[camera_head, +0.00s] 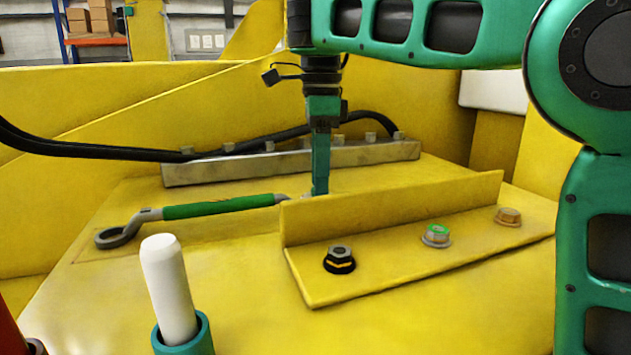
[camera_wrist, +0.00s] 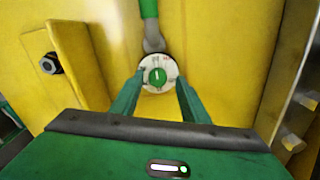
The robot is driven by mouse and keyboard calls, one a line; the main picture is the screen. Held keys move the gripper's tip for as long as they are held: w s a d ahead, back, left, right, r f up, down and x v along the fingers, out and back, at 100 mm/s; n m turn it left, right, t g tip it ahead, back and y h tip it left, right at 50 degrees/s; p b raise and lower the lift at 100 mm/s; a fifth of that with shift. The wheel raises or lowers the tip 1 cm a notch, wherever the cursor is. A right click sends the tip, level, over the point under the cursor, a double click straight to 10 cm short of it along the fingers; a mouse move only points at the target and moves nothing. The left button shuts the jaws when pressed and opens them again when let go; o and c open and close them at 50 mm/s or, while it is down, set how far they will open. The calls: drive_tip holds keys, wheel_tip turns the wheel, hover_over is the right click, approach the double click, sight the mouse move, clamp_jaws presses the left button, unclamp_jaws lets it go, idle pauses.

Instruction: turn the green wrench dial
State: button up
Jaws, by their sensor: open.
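The green-handled wrench (camera_head: 225,206) lies on the yellow surface, its ring end at the left. Its right end reaches my gripper (camera_head: 319,190), which points straight down just behind the upright yellow flange. In the wrist view, the wrench handle (camera_wrist: 150,12) ends at a round white dial with a green centre (camera_wrist: 157,77) and dark markings. My gripper (camera_wrist: 159,84) is open there, with one finger on each side of the dial. I cannot tell whether the fingers touch it. In the head view the dial is mostly hidden by the gripper and flange.
The yellow angle bracket (camera_head: 390,210) stands in front of my gripper. On it are a black bolt (camera_head: 340,259), a green-marked bolt (camera_head: 437,235) and a brass-coloured bolt (camera_head: 508,216). A metal bar (camera_head: 290,164) and black hose (camera_head: 90,150) run behind. A white peg (camera_head: 168,285) stands front left.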

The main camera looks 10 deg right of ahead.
drive_tip(key=shift+s+f, duration=0.1)
drive_tip(key=shift+f, duration=0.3)
clamp_jaws()
drive_tip(key=shift+a, duration=0.15)
